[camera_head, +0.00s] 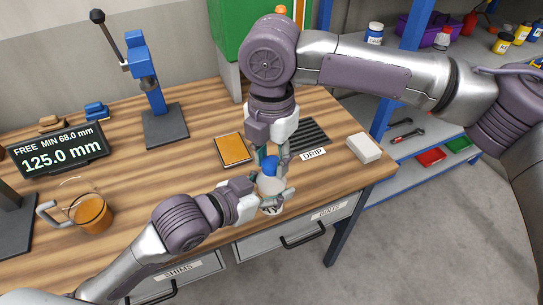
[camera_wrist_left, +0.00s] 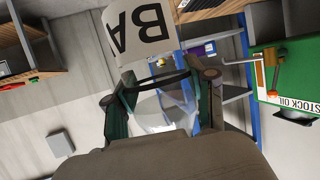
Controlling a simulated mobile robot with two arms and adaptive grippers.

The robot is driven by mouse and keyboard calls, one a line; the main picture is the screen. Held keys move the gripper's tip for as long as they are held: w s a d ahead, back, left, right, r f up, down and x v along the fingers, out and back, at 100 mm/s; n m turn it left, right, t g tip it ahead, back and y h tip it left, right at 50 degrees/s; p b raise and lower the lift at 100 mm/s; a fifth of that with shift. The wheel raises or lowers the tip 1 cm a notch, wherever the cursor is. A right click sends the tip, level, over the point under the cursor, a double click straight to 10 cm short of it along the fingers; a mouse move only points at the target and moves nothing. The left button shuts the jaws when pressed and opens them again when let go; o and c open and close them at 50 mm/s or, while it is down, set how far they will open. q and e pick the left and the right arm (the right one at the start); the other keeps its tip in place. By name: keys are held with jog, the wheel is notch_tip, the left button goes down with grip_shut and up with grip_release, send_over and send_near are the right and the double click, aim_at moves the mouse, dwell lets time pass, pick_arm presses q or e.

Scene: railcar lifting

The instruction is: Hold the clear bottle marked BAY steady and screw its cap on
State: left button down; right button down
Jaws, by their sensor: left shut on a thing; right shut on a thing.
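The clear bottle (camera_head: 269,186) stands upright near the front edge of the wooden bench. In the left wrist view its white label (camera_wrist_left: 140,30) shows the letters BA; the rest of the word is out of sight. My left gripper (camera_head: 274,197) is shut around the bottle's body from the left, and its fingers flank the clear wall in the left wrist view. The blue cap (camera_head: 269,167) is at the bottle's top. My right gripper (camera_head: 271,157) comes down from above and is shut on the cap. I cannot tell how far the thread is engaged.
An orange pad (camera_head: 233,150), a DMP label (camera_head: 313,154) with a dark ribbed mat and a white block (camera_head: 364,148) lie nearby. A mug (camera_head: 90,213), a display (camera_head: 58,150) and a blue press (camera_head: 145,75) stand left. Shelves are at the right.

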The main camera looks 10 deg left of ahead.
jog(key=m, duration=0.8)
jog(key=shift+m, duration=0.3)
jog(key=m, duration=0.7)
jog(key=c, duration=0.7)
grip_release()
